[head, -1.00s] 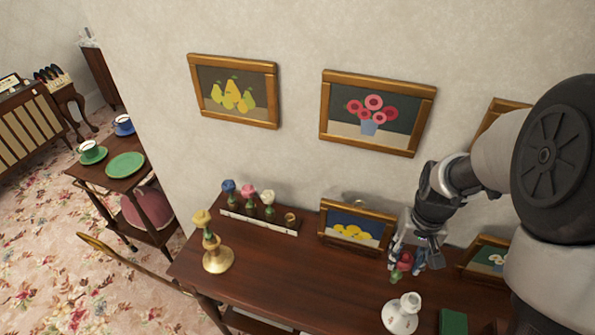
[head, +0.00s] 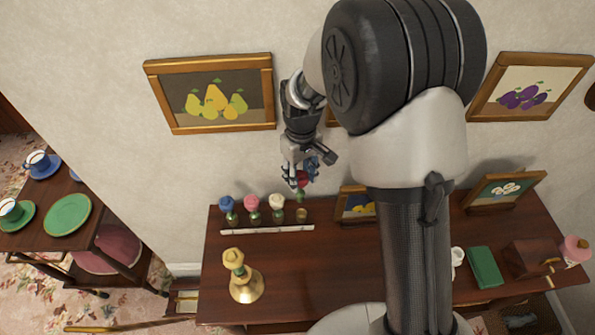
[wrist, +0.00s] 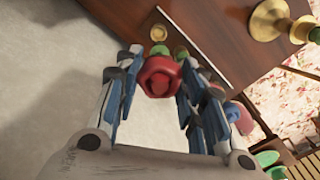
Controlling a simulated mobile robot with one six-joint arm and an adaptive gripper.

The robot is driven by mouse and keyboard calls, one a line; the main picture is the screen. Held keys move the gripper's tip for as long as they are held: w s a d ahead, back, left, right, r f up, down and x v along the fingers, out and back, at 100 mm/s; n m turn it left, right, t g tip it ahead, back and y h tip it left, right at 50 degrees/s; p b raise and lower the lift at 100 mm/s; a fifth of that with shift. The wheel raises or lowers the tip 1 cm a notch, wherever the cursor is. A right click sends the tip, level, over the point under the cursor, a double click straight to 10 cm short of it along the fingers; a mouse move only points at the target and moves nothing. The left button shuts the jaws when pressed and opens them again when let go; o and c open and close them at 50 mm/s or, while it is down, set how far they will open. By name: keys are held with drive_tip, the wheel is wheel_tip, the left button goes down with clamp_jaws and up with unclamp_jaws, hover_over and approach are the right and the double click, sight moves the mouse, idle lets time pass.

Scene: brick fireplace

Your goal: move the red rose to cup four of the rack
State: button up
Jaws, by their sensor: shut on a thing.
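The red rose (head: 301,179) is held in my gripper (head: 300,170), its green stem hanging down, above the right end of the rack. The rack (head: 267,229) has a white front strip and holds a blue, a pink and a white rose from left to right. The rightmost cup (head: 302,215) is empty and sits just below the stem. In the wrist view the red rose (wrist: 158,78) shows between the two fingers of my gripper (wrist: 158,85), with the open cup (wrist: 181,53) close beyond it. The stem's lower end looks above the cup and apart from it.
A brass candlestick (head: 245,285) stands in front of the rack. A framed lemon picture (head: 358,203) leans on the wall to the right, partly behind my arm. A green book (head: 485,267) and a wooden box (head: 527,258) lie farther right. The wall is close behind the rack.

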sight(302, 194)
drive_tip(key=shift+s+d, duration=0.1)
drive_tip(key=shift+d, duration=0.25)
drive_tip(key=shift+f+b, duration=1.85)
drive_tip(key=shift+f, duration=1.05)
drive_tip(key=shift+f+b, duration=1.1)
drive_tip(key=shift+f, duration=1)
drive_tip(key=o, duration=1)
drive_tip(key=shift+c, duration=0.2)
wheel_tip(302, 194, up, 12)
drive_tip(key=shift+r, duration=0.1)
